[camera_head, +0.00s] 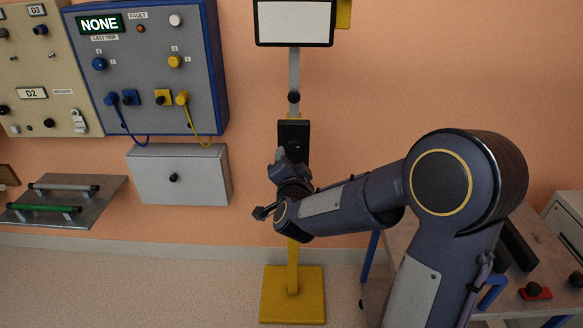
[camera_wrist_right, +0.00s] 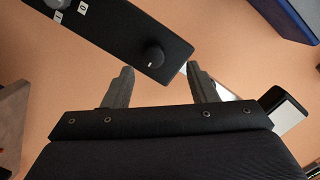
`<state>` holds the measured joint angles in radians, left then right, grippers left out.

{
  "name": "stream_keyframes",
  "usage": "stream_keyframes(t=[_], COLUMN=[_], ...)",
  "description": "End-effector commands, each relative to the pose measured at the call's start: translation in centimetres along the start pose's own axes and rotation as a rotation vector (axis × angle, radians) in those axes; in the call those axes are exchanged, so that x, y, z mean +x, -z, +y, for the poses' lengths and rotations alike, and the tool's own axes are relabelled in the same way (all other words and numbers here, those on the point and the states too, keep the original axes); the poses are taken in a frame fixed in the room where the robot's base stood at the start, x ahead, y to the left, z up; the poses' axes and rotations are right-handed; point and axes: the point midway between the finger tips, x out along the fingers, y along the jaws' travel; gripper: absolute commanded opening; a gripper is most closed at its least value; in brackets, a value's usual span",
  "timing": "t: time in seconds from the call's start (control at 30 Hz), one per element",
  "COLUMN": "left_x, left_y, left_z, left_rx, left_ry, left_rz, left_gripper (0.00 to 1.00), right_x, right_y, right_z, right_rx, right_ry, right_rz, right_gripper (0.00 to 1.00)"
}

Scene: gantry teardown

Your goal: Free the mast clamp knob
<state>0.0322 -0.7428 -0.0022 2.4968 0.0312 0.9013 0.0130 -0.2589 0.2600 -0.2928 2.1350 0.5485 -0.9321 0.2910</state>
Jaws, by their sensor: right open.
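A stand with a yellow base (camera_head: 292,296) carries a mast (camera_head: 294,68) with a screen on top. A small round black knob (camera_head: 293,97) sits on the mast and looks like the clamp knob. Below it is a black box (camera_head: 294,129) with a round knob, partly hidden by my right gripper (camera_head: 281,172). In the right wrist view the black box's face shows its round black knob (camera_wrist_right: 153,57) just beyond my right gripper (camera_wrist_right: 160,84). The fingers are wide apart with nothing between them. My left gripper is not in view.
A blue-framed control panel (camera_head: 155,75) with blue and yellow cables hangs left of the mast, above a grey wall box (camera_head: 178,176). A shelf with handles (camera_head: 64,202) is far left. A table (camera_head: 530,270) stands at the right. Floor left of the base is clear.

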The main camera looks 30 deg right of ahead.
Motion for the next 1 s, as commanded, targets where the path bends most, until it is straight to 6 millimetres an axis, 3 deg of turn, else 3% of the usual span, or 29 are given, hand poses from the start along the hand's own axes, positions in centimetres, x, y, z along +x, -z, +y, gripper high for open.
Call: stream_keyframes(t=[0.03, 0.27, 0.63, 1.0], left_x=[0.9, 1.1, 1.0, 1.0], left_y=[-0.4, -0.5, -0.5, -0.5], left_z=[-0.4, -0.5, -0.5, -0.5], left_rx=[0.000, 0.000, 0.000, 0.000], left_ry=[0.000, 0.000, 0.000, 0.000], left_rz=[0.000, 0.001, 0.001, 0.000], left_gripper=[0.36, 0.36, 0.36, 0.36], right_x=[0.5, 2.1, 7.5, 8.7], right_y=[-0.7, 0.1, 0.8, 1.0], right_z=[0.9, 1.1, 1.1, 1.1], right_rx=[-0.004, -0.002, -0.003, -0.004], right_ry=[0.000, 0.005, 0.005, 0.005], right_rz=[0.047, 0.138, 0.134, 0.132], right_gripper=[0.52, 0.52, 0.52, 0.52])
